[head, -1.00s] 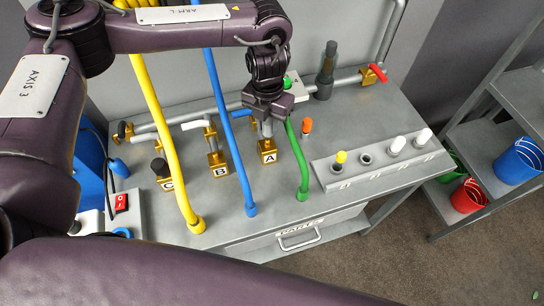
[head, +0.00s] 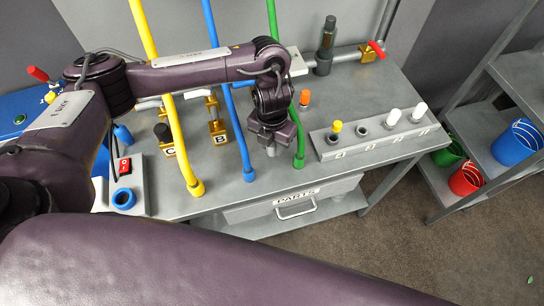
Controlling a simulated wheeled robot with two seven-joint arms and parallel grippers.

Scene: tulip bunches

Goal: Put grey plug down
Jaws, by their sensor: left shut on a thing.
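My left gripper (head: 270,133) points down over the grey bench top (head: 225,180), between the blue hose and the green hose. It is shut on the grey plug (head: 271,149), of which only a small light-grey end shows below the fingers. I cannot tell whether the plug touches the bench. The brass block marked A is hidden behind my gripper and wrist. My right gripper is not in view.
The blue hose (head: 232,115) and green hose (head: 299,140) stand close on either side. A rack (head: 375,142) with yellow and white plugs lies to the right. An orange plug (head: 305,98) stands behind. Bare bench lies in front of my gripper.

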